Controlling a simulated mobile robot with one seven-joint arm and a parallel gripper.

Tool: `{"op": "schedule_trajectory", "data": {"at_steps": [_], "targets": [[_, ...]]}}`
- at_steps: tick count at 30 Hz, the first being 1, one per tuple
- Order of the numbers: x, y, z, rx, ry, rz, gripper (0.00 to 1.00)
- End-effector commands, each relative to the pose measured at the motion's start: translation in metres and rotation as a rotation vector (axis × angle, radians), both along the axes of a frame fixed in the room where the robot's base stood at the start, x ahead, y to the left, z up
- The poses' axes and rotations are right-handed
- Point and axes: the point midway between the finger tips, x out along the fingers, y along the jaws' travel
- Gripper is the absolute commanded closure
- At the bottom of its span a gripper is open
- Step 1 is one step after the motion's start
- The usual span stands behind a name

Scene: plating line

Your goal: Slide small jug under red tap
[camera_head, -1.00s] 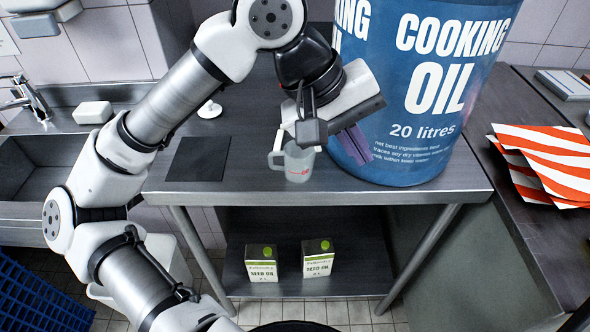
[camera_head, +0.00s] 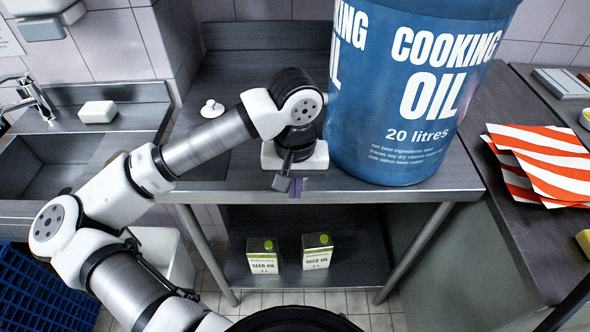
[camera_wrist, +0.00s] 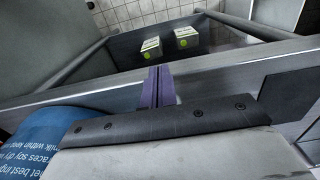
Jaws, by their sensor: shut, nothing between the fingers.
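The small jug does not show in either current view; my arm and gripper cover the part of the steel table (camera_head: 430,185) where it stood. My gripper (camera_head: 296,190) is at that table's front edge, left of the big blue cooking oil drum (camera_head: 400,110). In the wrist view, its purple fingers (camera_wrist: 158,86) are shut together with nothing between them and overlap the table's front edge. No red tap shows; a chrome tap (camera_head: 38,100) stands at the sink on the left.
Two seed oil cartons (camera_head: 262,256) stand on the lower shelf. A small white knobbed object (camera_head: 212,108) lies behind my arm. A dark square (camera_wrist: 290,92) lies on the tabletop. Red-and-white striped packets (camera_head: 545,160) lie on the right counter. The drum blocks the table's right side.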

Motion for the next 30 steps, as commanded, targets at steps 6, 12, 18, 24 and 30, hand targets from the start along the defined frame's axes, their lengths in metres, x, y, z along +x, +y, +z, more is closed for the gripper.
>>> {"op": "schedule_trajectory", "data": {"at_steps": [6,12,18,24,30], "targets": [[0.02,-0.001,0.002,-0.001,0.002,-0.002,1.0],[0.023,0.0,0.0,-0.001,0.001,-0.002,1.0],[0.024,0.0,0.0,0.0,0.001,-0.001,1.0],[0.043,0.0,-0.007,0.002,0.0,0.0,1.0],[0.077,0.0,-0.005,0.002,0.0,0.001,1.0]]}}
